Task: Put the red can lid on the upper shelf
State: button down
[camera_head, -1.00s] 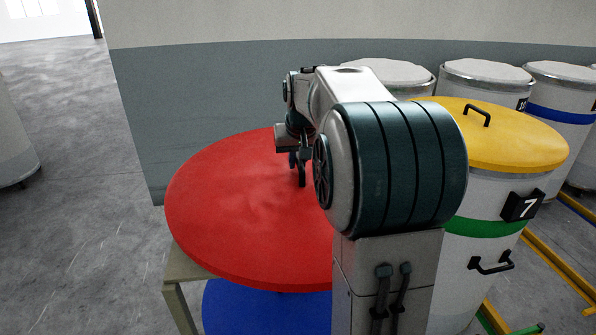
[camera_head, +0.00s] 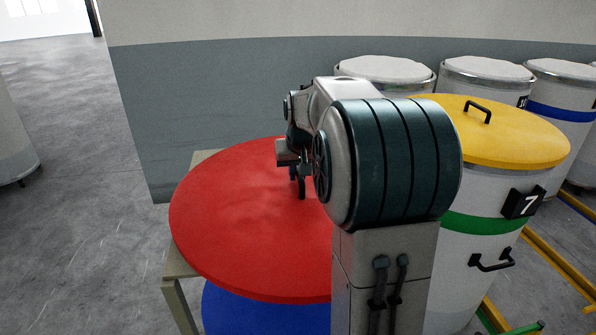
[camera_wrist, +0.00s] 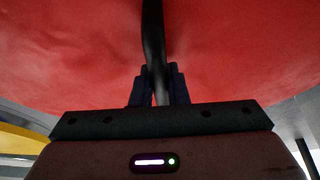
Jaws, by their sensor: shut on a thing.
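The red can lid (camera_head: 235,230) is a large flat disc at the centre left of the head view, over a beige-framed stand. My gripper (camera_head: 299,190) is at the lid's middle, partly hidden by my own arm. In the wrist view the red lid (camera_wrist: 70,50) fills the upper part, and my gripper (camera_wrist: 158,85) is shut on the lid's black handle (camera_wrist: 153,40). The stand's upper shelf (camera_head: 205,156) shows only as a beige corner behind the lid; whether the lid touches it is hidden.
A blue lid (camera_head: 255,310) lies lower, beneath the red one. A can with a yellow lid (camera_head: 500,135) and number 7 stands at right. More white-topped cans (camera_head: 485,70) line the wall (camera_head: 230,100) behind.

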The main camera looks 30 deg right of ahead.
jog(key=c, duration=1.4)
grip_release()
jog(key=shift+r+p, duration=0.5)
jog(key=shift+r, duration=0.1)
jog(key=v, duration=1.2)
jog(key=shift+s, duration=0.1)
